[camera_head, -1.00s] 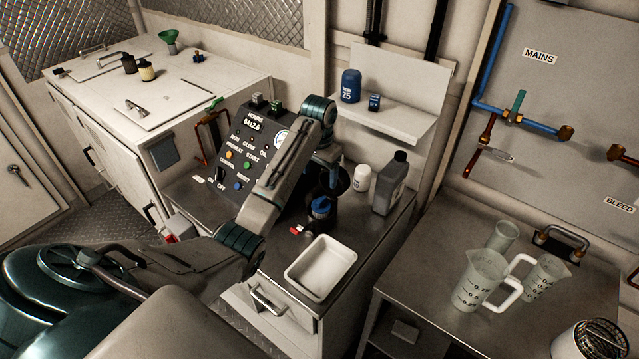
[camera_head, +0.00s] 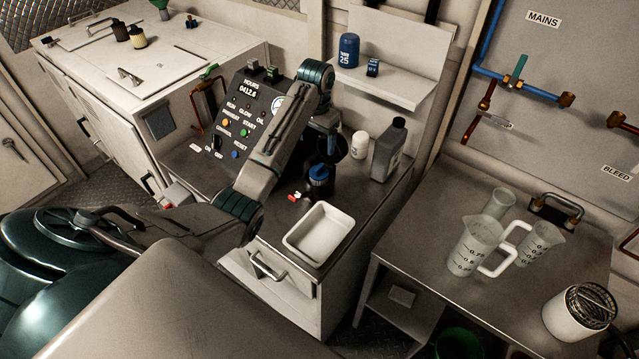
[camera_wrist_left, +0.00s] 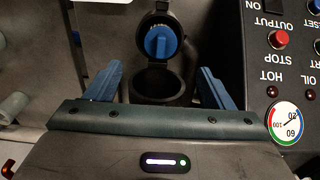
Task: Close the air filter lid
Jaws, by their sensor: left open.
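The air filter is a black round housing with an open mouth (camera_wrist_left: 160,86), seen in the left wrist view. Its lid (camera_wrist_left: 160,42) stands open beyond the mouth, a black ring with a blue part inside. In the head view a blue-and-black part (camera_head: 318,182), seemingly the open lid, shows on the steel counter behind the white tray. My left gripper (camera_wrist_left: 157,84) is open and empty, its blue fingers on either side of the housing mouth; I cannot tell whether they touch it. In the head view this gripper (camera_head: 329,145) points down and partly hides the housing. My right gripper is not in view.
The control panel (camera_head: 239,125) stands close to the left of my arm. A white bottle (camera_head: 360,145) and a grey jug (camera_head: 388,150) stand to the right of the filter. A white tray (camera_head: 318,234) lies in front, with small red-and-white pieces (camera_head: 294,197) beside it.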

